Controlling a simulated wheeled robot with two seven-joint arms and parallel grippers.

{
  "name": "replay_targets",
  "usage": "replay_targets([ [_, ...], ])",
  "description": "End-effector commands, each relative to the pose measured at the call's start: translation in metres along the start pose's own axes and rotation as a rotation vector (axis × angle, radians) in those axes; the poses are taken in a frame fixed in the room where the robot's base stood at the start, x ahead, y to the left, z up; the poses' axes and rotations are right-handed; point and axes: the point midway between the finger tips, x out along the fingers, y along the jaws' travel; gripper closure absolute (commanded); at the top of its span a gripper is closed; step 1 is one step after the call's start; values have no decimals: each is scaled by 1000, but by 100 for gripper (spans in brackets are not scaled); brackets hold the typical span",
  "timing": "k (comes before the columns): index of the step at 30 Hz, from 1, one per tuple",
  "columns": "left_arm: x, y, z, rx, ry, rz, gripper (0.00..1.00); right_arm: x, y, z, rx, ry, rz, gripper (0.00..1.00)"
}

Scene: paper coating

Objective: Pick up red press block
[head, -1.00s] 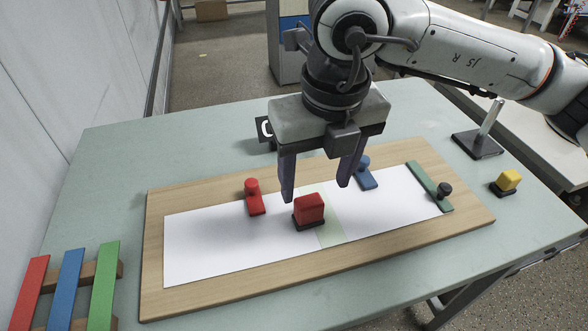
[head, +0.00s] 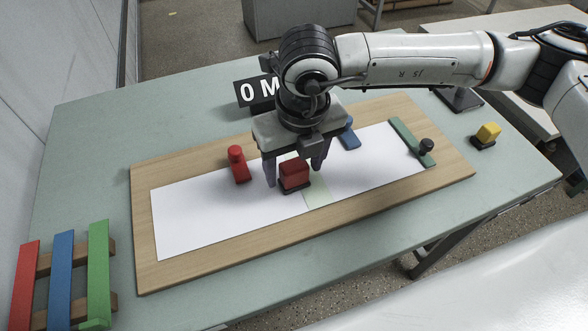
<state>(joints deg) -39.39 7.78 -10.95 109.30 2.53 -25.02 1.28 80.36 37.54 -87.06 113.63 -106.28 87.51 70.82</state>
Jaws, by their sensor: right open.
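The red press block (head: 294,173), a red cube-like block on a dark base, sits on the white paper (head: 210,215) near its middle. My right gripper (head: 294,175) is low over it, with one finger on each side of the block and its jaws open. Whether the fingers touch the block cannot be told. My left gripper is not in view.
The paper lies on a wooden board (head: 147,252). A red knobbed piece (head: 239,168) stands left of the gripper, a blue one (head: 349,138) behind right. A green bar with a dark knob (head: 405,137) lies right. A yellow block (head: 488,132) sits beyond the board. Coloured strips (head: 60,275) rest front left.

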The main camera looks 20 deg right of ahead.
Motion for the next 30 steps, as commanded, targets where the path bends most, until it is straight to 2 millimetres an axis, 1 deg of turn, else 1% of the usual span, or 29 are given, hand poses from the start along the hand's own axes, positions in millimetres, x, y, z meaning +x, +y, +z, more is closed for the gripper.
replay_targets([
  [6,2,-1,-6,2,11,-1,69,2,0,0,-1,0,0,39],
  [7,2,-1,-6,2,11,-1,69,2,0,0,-1,0,0,41],
  [14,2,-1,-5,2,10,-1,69,1,0,0,-1,0,0,80],
  [15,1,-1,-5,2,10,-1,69,1,0,0,-1,0,0,86],
  [23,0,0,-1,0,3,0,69,-1,0,1,-1,-2,1,86],
  [26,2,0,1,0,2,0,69,-11,1,3,-1,-4,1,86],
  [29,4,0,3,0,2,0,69,-28,1,6,-2,-6,2,86],
  [30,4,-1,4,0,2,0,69,-37,1,7,-1,-7,3,86],
])
